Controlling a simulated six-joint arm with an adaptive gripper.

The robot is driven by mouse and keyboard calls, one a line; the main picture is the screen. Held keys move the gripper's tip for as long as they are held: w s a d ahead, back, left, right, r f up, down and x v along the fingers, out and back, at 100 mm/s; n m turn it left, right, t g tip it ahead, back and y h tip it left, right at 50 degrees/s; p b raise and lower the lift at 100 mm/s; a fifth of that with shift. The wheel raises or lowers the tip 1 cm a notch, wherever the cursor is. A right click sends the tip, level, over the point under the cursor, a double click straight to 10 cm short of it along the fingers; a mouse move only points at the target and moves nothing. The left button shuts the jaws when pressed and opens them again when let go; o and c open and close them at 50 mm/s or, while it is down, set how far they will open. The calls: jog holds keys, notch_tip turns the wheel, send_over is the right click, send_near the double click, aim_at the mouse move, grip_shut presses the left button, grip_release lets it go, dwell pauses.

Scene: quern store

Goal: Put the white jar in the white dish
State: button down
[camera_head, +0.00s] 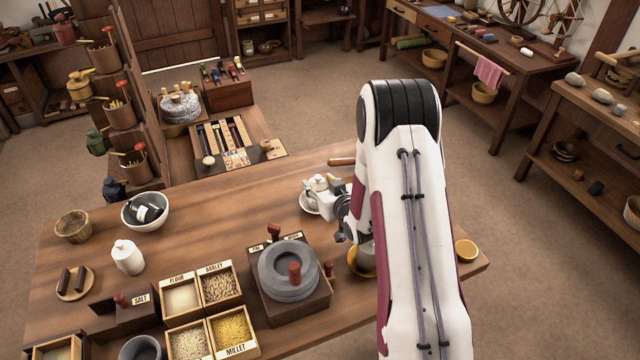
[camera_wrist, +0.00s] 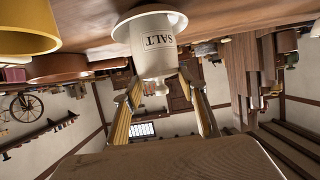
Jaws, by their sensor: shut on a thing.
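The white jar (camera_wrist: 157,50) is marked SALT and has a knobbed lid. It shows upside down in the wrist view, and in the head view as a small white shape (camera_head: 319,183) partly behind my gripper. My gripper (camera_wrist: 163,98) is shut on the jar, with a finger at each side near its lid; it also shows in the head view (camera_head: 338,200). The white dish (camera_head: 309,204) is on the table right under the jar, its rim visible in the wrist view (camera_wrist: 178,20). I cannot tell whether the jar's base touches the dish.
A stone quern (camera_head: 288,272) stands left of my arm, with grain boxes (camera_head: 219,285) beside it. A white bottle (camera_head: 127,258) and a pale bowl (camera_head: 131,222) holding a dark jar are further left. The table's middle is clear.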

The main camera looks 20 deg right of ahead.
jog(key=shift+f, duration=0.1)
dwell(0.3)
jog(key=c, duration=1.2)
grip_release()
jog(key=v, duration=1.2)
jog(key=shift+r, duration=0.3)
